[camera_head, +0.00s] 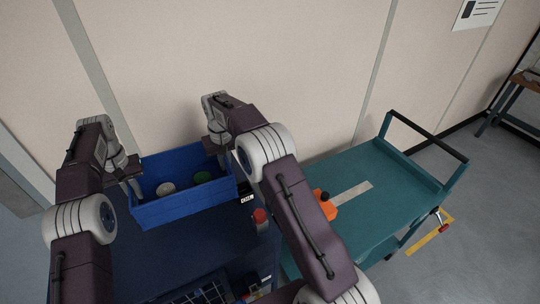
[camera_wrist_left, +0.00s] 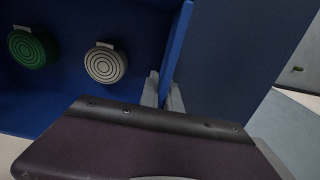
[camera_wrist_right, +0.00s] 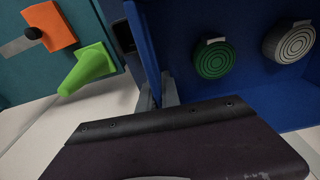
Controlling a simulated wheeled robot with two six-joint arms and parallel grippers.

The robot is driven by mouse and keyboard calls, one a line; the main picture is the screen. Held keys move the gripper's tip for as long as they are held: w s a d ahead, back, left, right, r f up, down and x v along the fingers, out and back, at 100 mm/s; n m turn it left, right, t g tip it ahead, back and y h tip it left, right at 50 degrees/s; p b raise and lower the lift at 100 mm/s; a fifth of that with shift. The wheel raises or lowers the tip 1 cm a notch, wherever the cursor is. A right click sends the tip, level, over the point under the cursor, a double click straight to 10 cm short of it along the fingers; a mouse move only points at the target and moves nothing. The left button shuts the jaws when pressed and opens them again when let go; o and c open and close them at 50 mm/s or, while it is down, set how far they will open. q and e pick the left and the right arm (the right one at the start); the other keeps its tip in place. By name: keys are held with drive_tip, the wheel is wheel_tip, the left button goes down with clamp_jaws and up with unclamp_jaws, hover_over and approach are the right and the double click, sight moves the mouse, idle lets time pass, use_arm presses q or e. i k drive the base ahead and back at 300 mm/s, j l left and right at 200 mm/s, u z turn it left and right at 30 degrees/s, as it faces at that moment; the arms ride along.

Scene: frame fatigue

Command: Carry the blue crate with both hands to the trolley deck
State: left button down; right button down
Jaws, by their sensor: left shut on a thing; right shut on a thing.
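The blue crate (camera_head: 185,207) is at the left of the head view, over a dark blue worktop, and looks level. I cannot tell whether it touches the worktop. A white disc (camera_head: 165,188) and a green disc (camera_head: 202,177) lie inside it. My left gripper (camera_head: 136,188) is shut on the crate's left end wall; in the left wrist view its fingers (camera_wrist_left: 163,92) straddle that wall. My right gripper (camera_head: 223,162) is shut on the right end wall; its fingers (camera_wrist_right: 158,92) show in the right wrist view. The teal trolley deck (camera_head: 395,195) is to the right.
An orange object (camera_head: 324,206) lies on the deck's near left beside a pale strip (camera_head: 352,193). A green cone (camera_wrist_right: 88,68) shows in the right wrist view. A red-topped item (camera_head: 260,216) stands right of the crate. A raised handle (camera_head: 425,136) bounds the deck's far end.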

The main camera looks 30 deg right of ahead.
sight(375, 181)
drive_tip(key=l+z, duration=0.2)
drive_tip(key=l, duration=1.6)
drive_tip(key=l+z, duration=0.2)
drive_tip(key=l, duration=1.6)
